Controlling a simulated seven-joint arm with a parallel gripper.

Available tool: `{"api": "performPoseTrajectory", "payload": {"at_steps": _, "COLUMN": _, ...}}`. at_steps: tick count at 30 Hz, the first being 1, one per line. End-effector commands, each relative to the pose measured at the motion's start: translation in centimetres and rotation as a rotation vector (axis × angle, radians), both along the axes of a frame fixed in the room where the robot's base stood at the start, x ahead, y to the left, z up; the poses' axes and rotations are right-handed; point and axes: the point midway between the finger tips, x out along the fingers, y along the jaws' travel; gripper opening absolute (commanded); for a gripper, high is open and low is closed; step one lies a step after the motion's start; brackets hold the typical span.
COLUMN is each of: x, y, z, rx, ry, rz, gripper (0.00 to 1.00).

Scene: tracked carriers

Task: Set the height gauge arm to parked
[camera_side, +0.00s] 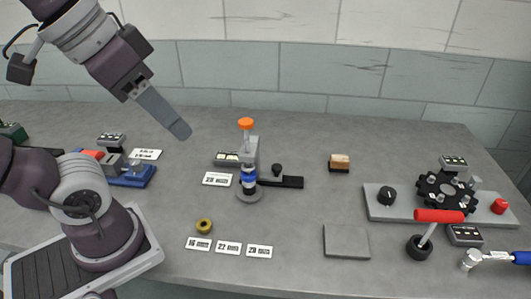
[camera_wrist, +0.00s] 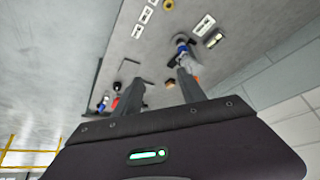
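The height gauge (camera_side: 249,155) stands upright near the middle of the grey table in the side view. It has a grey column, an orange knob (camera_side: 245,122) on top, a blue ring (camera_side: 248,179) and a round base. A black arm (camera_side: 287,182) with a small dark knob (camera_side: 277,169) reaches out to its right, low over the table. In the wrist view the gauge (camera_wrist: 182,47) is partly hidden behind one finger. My gripper (camera_side: 178,130) is raised above the table, left of the gauge and apart from it. In the wrist view my gripper's fingers (camera_wrist: 157,78) are spread and empty.
A label (camera_side: 217,179) lies left of the gauge, with several more (camera_side: 228,248) in front near a brass ring (camera_side: 204,226). A wood-topped block (camera_side: 340,163), a grey pad (camera_side: 346,241), a red-handled tool (camera_side: 438,216) and a dial fixture (camera_side: 446,190) are to the right.

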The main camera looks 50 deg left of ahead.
Motion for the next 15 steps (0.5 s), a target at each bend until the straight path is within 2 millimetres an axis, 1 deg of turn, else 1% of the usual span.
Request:
{"api": "performPoseTrajectory", "payload": {"at_steps": 1, "x": 1.7, "y": 0.2, "z": 0.9, "rx": 0.039, "ry": 0.034, "rz": -0.052, "gripper": 0.49}}
{"api": "performPoseTrajectory", "payload": {"at_steps": 3, "x": 3.9, "y": 0.5, "z": 2.2, "rx": 0.096, "ry": 0.082, "rz": -0.141, "gripper": 0.49}}
{"api": "performPoseTrajectory", "payload": {"at_steps": 5, "x": 6.0, "y": 0.8, "z": 3.2, "rx": 0.141, "ry": 0.122, "rz": -0.223, "gripper": 0.49}}
{"api": "performPoseTrajectory", "payload": {"at_steps": 7, "x": 8.7, "y": 1.2, "z": 4.1, "rx": 0.186, "ry": 0.17, "rz": -0.322, "gripper": 0.49}}
{"api": "performPoseTrajectory", "payload": {"at_steps": 9, "x": 11.3, "y": 1.7, "z": 4.6, "rx": 0.223, "ry": 0.214, "rz": -0.424, "gripper": 0.49}}
{"api": "performPoseTrajectory", "payload": {"at_steps": 11, "x": 13.6, "y": 2.2, "z": 4.8, "rx": 0.247, "ry": 0.251, "rz": -0.509, "gripper": 0.49}}
{"api": "performPoseTrajectory", "payload": {"at_steps": 12, "x": 15.0, "y": 2.5, "z": 4.8, "rx": 0.26, "ry": 0.273, "rz": -0.565, "gripper": 0.49}}
{"api": "performPoseTrajectory", "payload": {"at_steps": 15, "x": 18.1, "y": 3.5, "z": 4.4, "rx": 0.283, "ry": 0.321, "rz": -0.691, "gripper": 0.49}}
